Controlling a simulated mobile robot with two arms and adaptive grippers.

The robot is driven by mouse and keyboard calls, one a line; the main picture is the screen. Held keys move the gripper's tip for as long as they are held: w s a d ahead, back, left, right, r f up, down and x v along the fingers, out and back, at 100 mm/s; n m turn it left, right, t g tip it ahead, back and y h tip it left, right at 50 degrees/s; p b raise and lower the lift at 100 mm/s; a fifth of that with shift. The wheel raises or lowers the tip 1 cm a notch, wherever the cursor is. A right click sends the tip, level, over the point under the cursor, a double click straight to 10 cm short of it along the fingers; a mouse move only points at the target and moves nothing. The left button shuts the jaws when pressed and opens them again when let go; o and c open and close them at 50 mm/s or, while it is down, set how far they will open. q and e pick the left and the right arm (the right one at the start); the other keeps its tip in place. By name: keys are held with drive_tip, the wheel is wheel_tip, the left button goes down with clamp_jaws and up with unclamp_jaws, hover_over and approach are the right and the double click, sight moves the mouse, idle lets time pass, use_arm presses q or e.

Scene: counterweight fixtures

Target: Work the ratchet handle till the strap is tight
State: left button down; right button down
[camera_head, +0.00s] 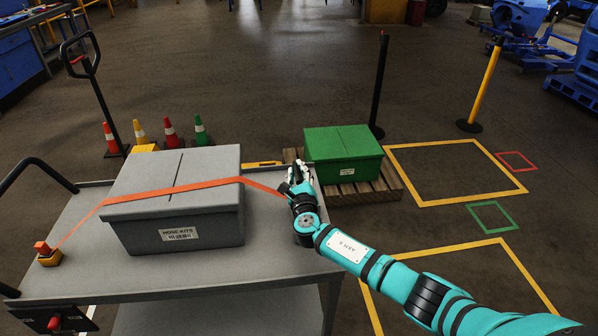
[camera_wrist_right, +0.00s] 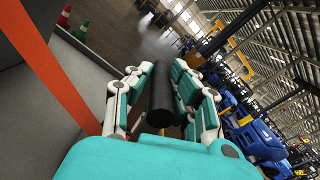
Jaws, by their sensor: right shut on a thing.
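In the right wrist view the strap (camera_wrist_right: 48,65) crosses at the left. My right gripper (camera_head: 296,182) is at the cart's right edge, beside the box. In the wrist view its fingers stand on both sides of a black cylindrical ratchet handle (camera_wrist_right: 161,95) and are shut on it. The ratchet body is hidden behind my gripper. My left gripper is out of view.
The box stands on a grey cart (camera_head: 80,278). A green box (camera_head: 342,145) sits on a wooden pallet (camera_head: 385,188) beyond my right gripper. Several small cones (camera_head: 172,132) stand behind the cart. The marked floor (camera_head: 450,170) at the right is mostly clear.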

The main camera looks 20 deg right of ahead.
drive_tip(key=shift+a, duration=0.1)
drive_tip(key=c, duration=1.2)
unclamp_jaws()
drive_tip(key=shift+w+a, duration=0.1)
drive_tip(key=shift+w, duration=0.05)
drive_tip(key=shift+s, duration=0.25)
drive_tip(key=shift+s, duration=0.25)
drive_tip(key=v, duration=1.1)
drive_tip(key=shift+s, duration=0.15)
